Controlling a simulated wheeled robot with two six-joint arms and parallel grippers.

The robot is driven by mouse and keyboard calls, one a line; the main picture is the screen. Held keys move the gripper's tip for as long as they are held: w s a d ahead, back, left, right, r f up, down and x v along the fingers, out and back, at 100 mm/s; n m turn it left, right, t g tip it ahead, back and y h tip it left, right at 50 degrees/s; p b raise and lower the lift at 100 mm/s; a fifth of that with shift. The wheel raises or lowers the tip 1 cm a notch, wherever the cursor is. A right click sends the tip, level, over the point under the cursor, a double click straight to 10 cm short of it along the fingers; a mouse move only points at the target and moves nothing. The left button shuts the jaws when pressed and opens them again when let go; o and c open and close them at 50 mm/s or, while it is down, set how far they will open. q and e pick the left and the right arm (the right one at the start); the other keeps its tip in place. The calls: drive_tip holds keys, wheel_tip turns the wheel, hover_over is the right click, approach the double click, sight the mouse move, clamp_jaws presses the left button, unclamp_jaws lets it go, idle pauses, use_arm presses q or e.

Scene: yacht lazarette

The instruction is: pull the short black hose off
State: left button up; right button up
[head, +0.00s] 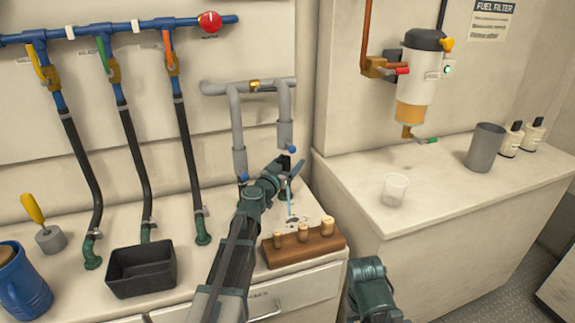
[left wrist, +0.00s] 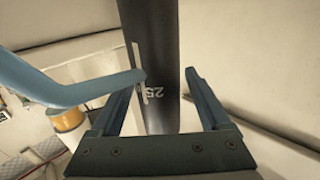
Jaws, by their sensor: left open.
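A black hose (left wrist: 148,60) with a white "25" marking and a white line runs between the fingers of my left gripper (left wrist: 160,95) in the left wrist view. The fingers are open, one on each side, apart from the hose. A blue lever (left wrist: 75,92) reaches in from the left, across to the hose. In the head view my left gripper (head: 290,172) is just below the right leg of the grey pipe (head: 284,132), where only a little black shows; my arm hides much there.
Three long black hoses (head: 137,160) hang at the left from a blue pipe (head: 100,31). A black bin (head: 141,268) and a wooden block with pegs (head: 303,247) stand on the counter. A clear cup (head: 395,188) and grey beaker (head: 485,147) stand at the right.

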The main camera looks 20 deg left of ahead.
use_arm(q)
clamp_jaws()
drive_tip(key=shift+r+p, duration=2.45)
drive_tip(key=shift+r, duration=0.05)
drive_tip(key=shift+s, duration=0.1)
drive_tip(key=s+d, duration=0.5)
drive_tip(key=s, duration=0.2)
drive_tip(key=shift+s, duration=0.15)
idle(1.4)
